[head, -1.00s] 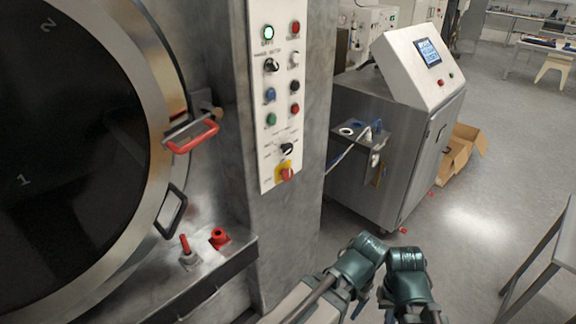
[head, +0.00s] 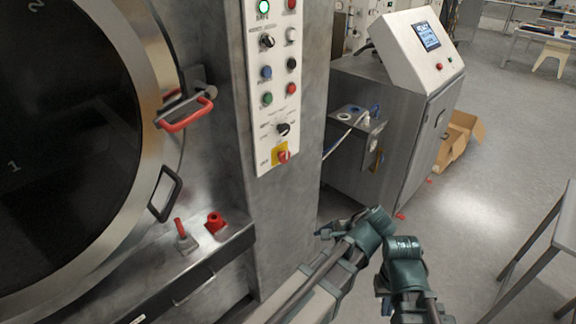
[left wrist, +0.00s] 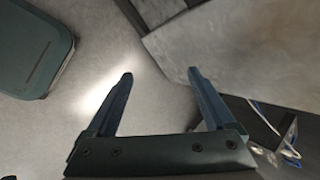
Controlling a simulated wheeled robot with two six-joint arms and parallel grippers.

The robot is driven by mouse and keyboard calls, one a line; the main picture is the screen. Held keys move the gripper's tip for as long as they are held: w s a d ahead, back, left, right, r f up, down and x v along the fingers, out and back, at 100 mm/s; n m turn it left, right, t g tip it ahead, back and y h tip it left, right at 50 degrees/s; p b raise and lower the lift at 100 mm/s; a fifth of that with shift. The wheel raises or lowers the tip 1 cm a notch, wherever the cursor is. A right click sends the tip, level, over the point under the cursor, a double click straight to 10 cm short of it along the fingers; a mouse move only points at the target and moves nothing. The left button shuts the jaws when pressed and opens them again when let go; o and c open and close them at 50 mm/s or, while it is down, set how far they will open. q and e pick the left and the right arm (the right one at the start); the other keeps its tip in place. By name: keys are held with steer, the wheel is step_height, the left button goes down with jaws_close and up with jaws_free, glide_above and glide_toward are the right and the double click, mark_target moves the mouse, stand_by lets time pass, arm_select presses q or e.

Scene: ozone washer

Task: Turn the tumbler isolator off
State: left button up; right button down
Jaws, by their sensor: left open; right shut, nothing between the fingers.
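The isolator (head: 283,156) is a red rotary knob on a yellow plate at the bottom of the white control panel (head: 264,115). Its exact setting is too small to read. My left gripper (head: 322,232) is below and right of the isolator, apart from it, and points left toward the grey column. In the left wrist view the left gripper (left wrist: 160,82) is open with nothing between its fingers. The isolator does not show there. My right gripper (head: 384,294) hangs low beside the left arm, mostly hidden by its own wrist; it is shut and empty.
A large round drum door (head: 75,130) with a red handle (head: 186,115) fills the left. A ledge carries a red lever (head: 180,228) and a red fitting (head: 215,222). A steel cabinet (head: 385,140) with a screen stands behind the column. Floor at right is open before a table.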

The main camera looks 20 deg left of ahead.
arm_select(q)
steer(key=w+a+r+m+t+y+b, duration=0.1)
steer(key=w+a+r+m+y+b, duration=0.15)
steer(key=w+m, duration=0.2)
steer(key=w+a+r+m+t+y+b, duration=0.1)
steer(key=w+a+r+m+y, duration=0.25)
steer(key=w, duration=0.25)
steer(key=m+t+y+b, duration=0.2)
steer(key=m+y, duration=0.2)
glide_toward(286, 157)
steer(key=x, duration=0.9)
steer(key=c, duration=1.3)
steer(key=shift+c, duration=0.2)
